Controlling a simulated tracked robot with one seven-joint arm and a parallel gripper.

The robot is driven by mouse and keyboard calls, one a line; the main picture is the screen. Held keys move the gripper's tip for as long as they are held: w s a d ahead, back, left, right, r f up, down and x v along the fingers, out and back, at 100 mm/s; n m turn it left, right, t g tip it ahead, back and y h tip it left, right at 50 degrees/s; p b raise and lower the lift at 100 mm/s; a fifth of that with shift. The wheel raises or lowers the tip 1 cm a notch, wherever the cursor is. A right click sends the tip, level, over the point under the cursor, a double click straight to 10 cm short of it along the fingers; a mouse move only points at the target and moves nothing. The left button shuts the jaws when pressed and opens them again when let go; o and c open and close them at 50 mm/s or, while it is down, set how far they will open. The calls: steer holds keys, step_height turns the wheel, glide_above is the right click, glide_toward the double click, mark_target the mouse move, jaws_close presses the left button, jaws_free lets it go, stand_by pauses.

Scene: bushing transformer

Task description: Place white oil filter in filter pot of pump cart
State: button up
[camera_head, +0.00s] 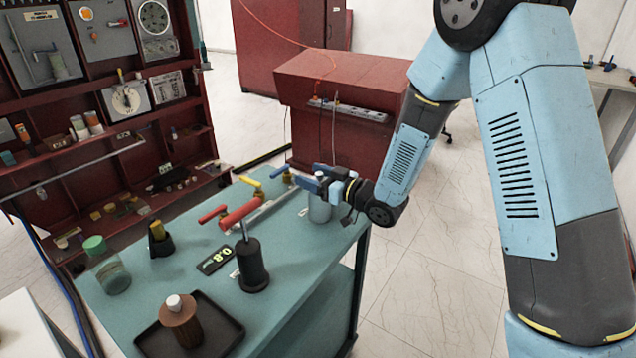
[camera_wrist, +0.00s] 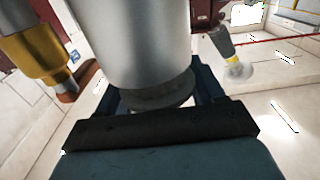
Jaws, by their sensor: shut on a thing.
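A pale grey-white cylinder (camera_head: 319,208), which looks like the white oil filter, stands upright at the far right corner of the teal cart top (camera_head: 285,290). My gripper (camera_head: 318,181) is shut on its upper part. In the wrist view the same cylinder (camera_wrist: 150,45) fills the middle, with a dark round end, between the fingers of my gripper (camera_wrist: 163,95). I cannot tell whether its base touches the cart top. A black cylinder (camera_head: 253,268) with a thin rod and red handle stands nearer the front; I cannot tell whether it is the filter pot.
A pipe with red (camera_head: 212,213) and yellow valve handles lies left of my gripper. A green-lidded glass jar (camera_head: 107,270), a yellow-and-black tool (camera_head: 160,238), and a tray (camera_head: 222,338) with a brown bottle (camera_head: 181,320) stand on the cart. A red cabinet (camera_head: 345,80) stands behind.

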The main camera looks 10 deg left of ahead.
steer(key=shift+f, duration=0.85)
steer(key=o, duration=1.4)
steer(key=v, duration=1.2)
